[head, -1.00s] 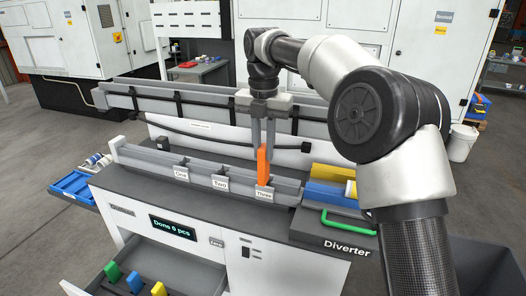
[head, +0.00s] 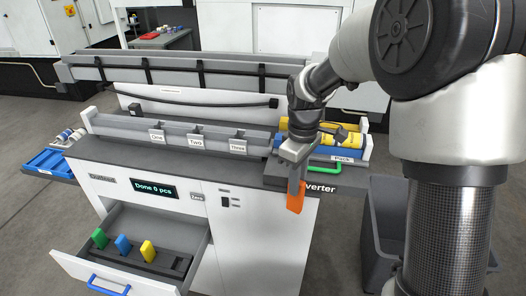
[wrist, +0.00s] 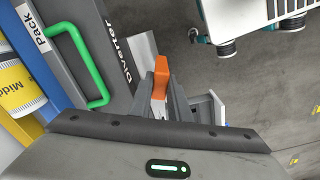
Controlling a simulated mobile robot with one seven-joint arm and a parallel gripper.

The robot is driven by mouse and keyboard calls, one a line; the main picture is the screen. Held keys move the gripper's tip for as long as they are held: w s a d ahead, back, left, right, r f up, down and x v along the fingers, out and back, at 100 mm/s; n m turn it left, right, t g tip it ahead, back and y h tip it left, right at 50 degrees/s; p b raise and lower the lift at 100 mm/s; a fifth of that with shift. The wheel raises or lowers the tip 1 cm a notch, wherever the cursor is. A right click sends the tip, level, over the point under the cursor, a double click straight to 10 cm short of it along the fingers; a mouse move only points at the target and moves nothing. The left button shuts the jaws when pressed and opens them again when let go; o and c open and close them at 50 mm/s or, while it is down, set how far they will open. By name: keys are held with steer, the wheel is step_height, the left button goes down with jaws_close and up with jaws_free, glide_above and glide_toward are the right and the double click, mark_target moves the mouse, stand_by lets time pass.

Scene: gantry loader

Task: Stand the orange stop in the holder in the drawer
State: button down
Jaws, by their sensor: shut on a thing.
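The orange stop (head: 295,197) is held between the fingers of my gripper (head: 297,182), in front of the cabinet's right part beside the Diverter label. In the wrist view the stop (wrist: 161,75) shows between the two fingers of my gripper (wrist: 160,98), which is shut on it. The drawer (head: 195,255) is pulled out at the lower left. In it lies a dark holder (head: 170,262) with green (head: 100,238), blue (head: 123,244) and yellow (head: 147,250) stops standing in it. The gripper is up and to the right of the drawer, apart from it.
The trough labelled One, Two and Three (head: 180,128) runs along the cabinet top. A dark bin (head: 385,225) stands right of the cabinet. The space above the drawer is clear.

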steer(key=s+d+f+m, duration=0.4)
steer(key=d+f+m, duration=0.3)
steer(key=d+m, duration=0.2)
steer(key=m, duration=0.2)
steer(key=shift+s+f+m, duration=0.25)
steer(key=shift+f+m, duration=0.05)
steer(key=shift+m, duration=0.1)
